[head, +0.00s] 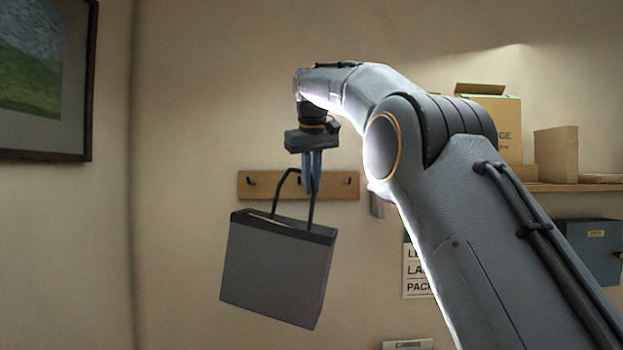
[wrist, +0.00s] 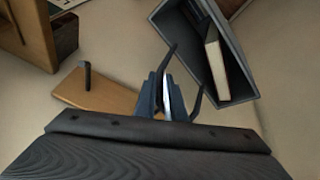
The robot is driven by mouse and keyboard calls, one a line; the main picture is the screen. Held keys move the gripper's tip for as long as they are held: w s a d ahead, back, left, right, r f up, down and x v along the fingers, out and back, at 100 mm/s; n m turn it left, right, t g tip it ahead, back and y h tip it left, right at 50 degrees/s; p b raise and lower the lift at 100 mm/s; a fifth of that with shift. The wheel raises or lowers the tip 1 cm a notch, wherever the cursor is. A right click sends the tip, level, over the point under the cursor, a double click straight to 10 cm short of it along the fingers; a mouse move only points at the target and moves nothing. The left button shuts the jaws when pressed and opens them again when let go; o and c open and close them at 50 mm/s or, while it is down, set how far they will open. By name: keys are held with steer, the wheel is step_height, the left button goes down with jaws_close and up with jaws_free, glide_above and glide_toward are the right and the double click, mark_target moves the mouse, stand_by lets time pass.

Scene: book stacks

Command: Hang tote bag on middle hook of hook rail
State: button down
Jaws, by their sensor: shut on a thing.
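The grey tote bag (head: 275,270) with a dark top band hangs tilted from my gripper (head: 311,188), its right side lower. My gripper is shut on the bag's dark handle, near the handle's right side. The wooden hook rail (head: 330,187) is on the wall behind the bag and gripper.
A wooden shelf (head: 560,187) with cardboard boxes (head: 497,125) is at the right. A blue-grey box (head: 590,245) is below it. A paper sign (head: 416,275) is on the wall, and a framed picture (head: 45,75) hangs at the left. The wrist view shows a grey bin (wrist: 233,60) holding books.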

steer(key=shift+w+f+p, duration=0.3)
steer(key=shift+w+p, duration=0.45)
steer(key=shift+w, duration=0.1)
steer(key=shift+w+f+p, duration=0.3)
steer(key=shift+w+p, duration=0.45)
steer(key=shift+w, duration=0.1)
steer(key=shift+w+f+p, duration=0.3)
steer(key=shift+w+p, duration=0.45)
steer(key=shift+w, duration=0.1)
